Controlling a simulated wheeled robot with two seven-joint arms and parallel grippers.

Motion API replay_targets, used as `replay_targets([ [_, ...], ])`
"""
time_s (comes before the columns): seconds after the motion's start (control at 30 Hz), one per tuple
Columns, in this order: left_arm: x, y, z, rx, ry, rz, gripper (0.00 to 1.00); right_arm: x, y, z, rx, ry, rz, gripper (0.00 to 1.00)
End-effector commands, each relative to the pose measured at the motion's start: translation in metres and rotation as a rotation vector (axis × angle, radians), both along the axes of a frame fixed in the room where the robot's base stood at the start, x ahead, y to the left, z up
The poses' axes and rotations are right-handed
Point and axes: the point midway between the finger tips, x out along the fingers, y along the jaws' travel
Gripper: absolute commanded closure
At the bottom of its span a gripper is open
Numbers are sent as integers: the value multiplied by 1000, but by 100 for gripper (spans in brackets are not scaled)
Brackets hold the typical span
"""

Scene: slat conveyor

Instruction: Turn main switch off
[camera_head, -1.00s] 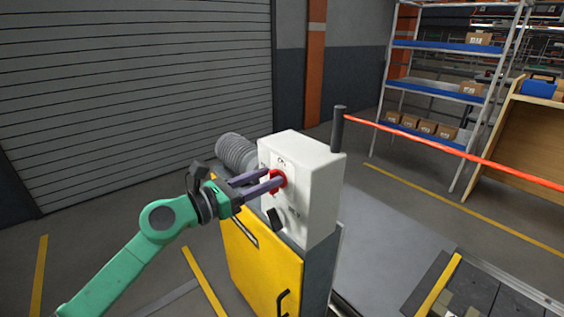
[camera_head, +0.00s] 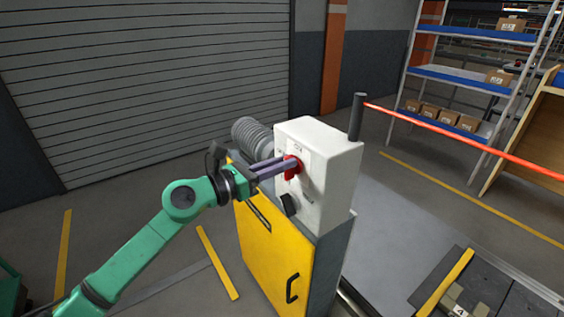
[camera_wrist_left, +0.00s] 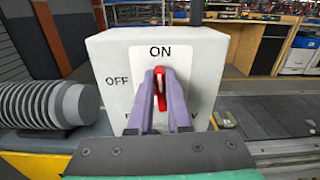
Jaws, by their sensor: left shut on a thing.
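The red main switch (camera_head: 292,170) sits on the front of a white box (camera_head: 325,165) on top of a yellow cabinet (camera_head: 268,245). In the left wrist view the red handle (camera_wrist_left: 160,88) stands nearly upright, its top just below the word ON. The word OFF is to its left. My left gripper (camera_head: 285,167) is shut on the red handle, with one purple finger on each side. The fingers hide part of the lettering below the handle. My right gripper is not in view.
A black knob (camera_head: 290,205) is below the switch. A dark post (camera_head: 357,117) with a red barrier band (camera_head: 450,142) stands behind the box. Conveyor slats (camera_head: 490,290) are at lower right.

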Motion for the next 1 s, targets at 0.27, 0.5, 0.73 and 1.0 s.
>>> replay_targets([
  [0.27, 3, 2, 2, -114, 158, 0, 100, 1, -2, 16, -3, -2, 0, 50],
  [0.5, 6, 4, 1, -246, 340, 0, 100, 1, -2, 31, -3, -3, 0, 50],
  [0.73, 9, 6, -1, -375, 518, 1, 100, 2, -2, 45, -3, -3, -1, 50],
  [1.0, 11, 8, -5, -525, 725, 0, 100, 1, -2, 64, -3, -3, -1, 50],
])
